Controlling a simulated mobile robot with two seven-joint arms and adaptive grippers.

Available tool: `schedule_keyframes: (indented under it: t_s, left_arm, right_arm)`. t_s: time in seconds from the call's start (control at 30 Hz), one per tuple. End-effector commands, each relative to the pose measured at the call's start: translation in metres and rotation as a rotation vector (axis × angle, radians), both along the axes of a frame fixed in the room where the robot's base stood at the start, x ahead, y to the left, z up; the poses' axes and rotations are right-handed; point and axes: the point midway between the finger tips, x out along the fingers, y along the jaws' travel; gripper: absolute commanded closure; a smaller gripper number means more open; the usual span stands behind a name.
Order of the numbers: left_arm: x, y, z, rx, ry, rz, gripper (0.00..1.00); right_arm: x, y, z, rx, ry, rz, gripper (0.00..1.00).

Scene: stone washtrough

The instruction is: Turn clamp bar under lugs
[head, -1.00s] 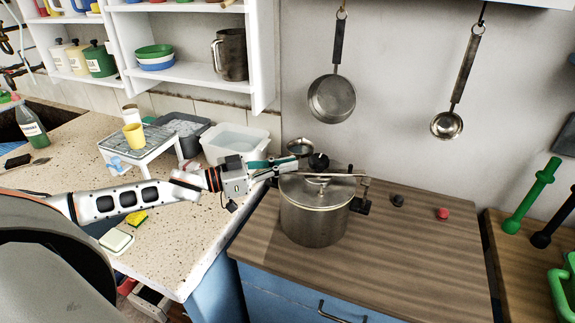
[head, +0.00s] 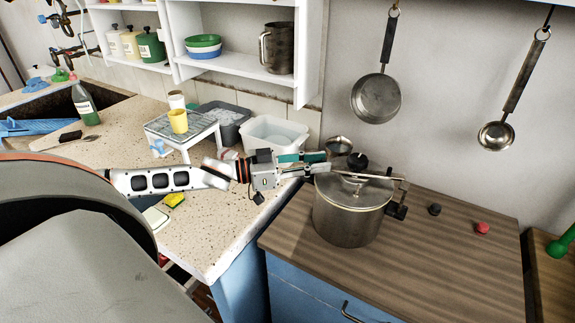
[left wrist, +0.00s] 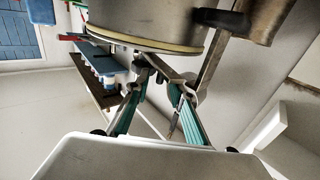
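A steel pot (head: 345,224) stands on the wooden worktop with its lid (head: 352,195) on. A thin metal clamp bar (head: 375,177) lies across above the lid, with its right end by a dark fitting (head: 396,211) at the pot's right side. My left gripper (head: 325,163) reaches in from the left at lid height, beside the bar's left end. In the left wrist view, its two green-padded fingers (left wrist: 162,78) are apart, just off the pot's rim (left wrist: 130,40). The bar (left wrist: 213,57) runs close by the right-hand finger; I cannot tell whether they touch. My right gripper is not in view.
A black knob (head: 357,160) and a small pan (head: 338,145) are behind the pot. A black knob (head: 435,209) and a red one (head: 482,228) lie to the right. A white tub (head: 272,135) stands behind my left arm. The worktop's front right is clear.

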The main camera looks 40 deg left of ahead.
Motion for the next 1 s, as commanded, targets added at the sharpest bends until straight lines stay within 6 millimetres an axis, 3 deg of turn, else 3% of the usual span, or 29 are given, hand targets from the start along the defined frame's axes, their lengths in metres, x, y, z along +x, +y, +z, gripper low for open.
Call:
schedule_keyframes:
  t_s: [0.4, 1.0]
  left_arm:
    - [-0.035, 0.03, -0.002, 0.001, 0.004, 0.0, 0.77]
    - [-0.069, 0.059, -0.001, 0.001, 0.003, 0.0, 0.77]
  right_arm:
    - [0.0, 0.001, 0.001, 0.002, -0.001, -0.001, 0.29]
    - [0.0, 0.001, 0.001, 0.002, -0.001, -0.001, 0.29]
